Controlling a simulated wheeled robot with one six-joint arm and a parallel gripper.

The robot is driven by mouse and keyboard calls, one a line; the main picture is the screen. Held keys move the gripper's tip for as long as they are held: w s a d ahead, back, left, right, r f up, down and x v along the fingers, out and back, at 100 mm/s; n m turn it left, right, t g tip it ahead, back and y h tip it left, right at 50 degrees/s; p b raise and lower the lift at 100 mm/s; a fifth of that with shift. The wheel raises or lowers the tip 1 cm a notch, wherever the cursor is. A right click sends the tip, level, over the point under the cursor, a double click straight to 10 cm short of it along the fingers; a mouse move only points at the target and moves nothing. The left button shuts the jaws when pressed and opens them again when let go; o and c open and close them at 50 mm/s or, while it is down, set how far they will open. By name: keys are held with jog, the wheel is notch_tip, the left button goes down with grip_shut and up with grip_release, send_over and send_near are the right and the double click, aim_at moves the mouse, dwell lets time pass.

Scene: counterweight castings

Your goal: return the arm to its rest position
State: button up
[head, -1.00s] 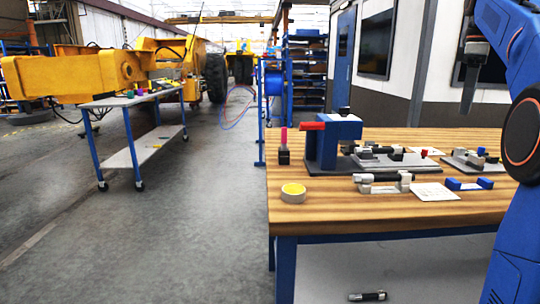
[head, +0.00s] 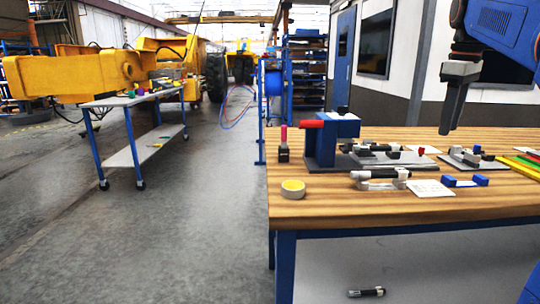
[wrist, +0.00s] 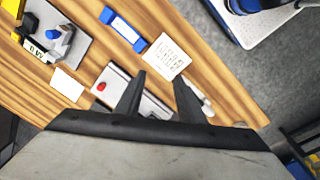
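My gripper (head: 446,130) hangs fingers-down at the right of the head view, above the back right part of the wooden bench (head: 400,213). In the wrist view my gripper (wrist: 159,76) has its two dark fingers spread apart, with nothing held between them. The bench top with its parts lies below the fingers. My blue arm shows at the top right of the head view; most of it is out of frame.
The bench holds a blue block fixture (head: 325,150) with a red handle, a yellow-topped ring (head: 293,189), a blue bracket (head: 465,181) and a white card (head: 430,188). A dark cylinder (head: 366,292) lies below the bench. Open floor (head: 200,230) is at left.

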jog(key=s+a+f+m+t, duration=0.1)
jog(key=s+a+f+m, duration=0.1)
jog(key=s+a+f, duration=0.3)
jog(key=s+a+f+m+t, duration=0.1)
jog(key=s+a+f, duration=0.4)
jog(key=s+f, duration=0.7)
jog(key=s+a+f+m+t, duration=0.1)
jog(key=s+a+f+m, duration=0.3)
jog(key=s+f, duration=0.5)
notch_tip(320, 180, down, 8)
jog(key=shift+a+r+t, duration=0.15)
jog(key=shift+a+t, duration=0.15)
jog(key=shift+a, duration=0.75)
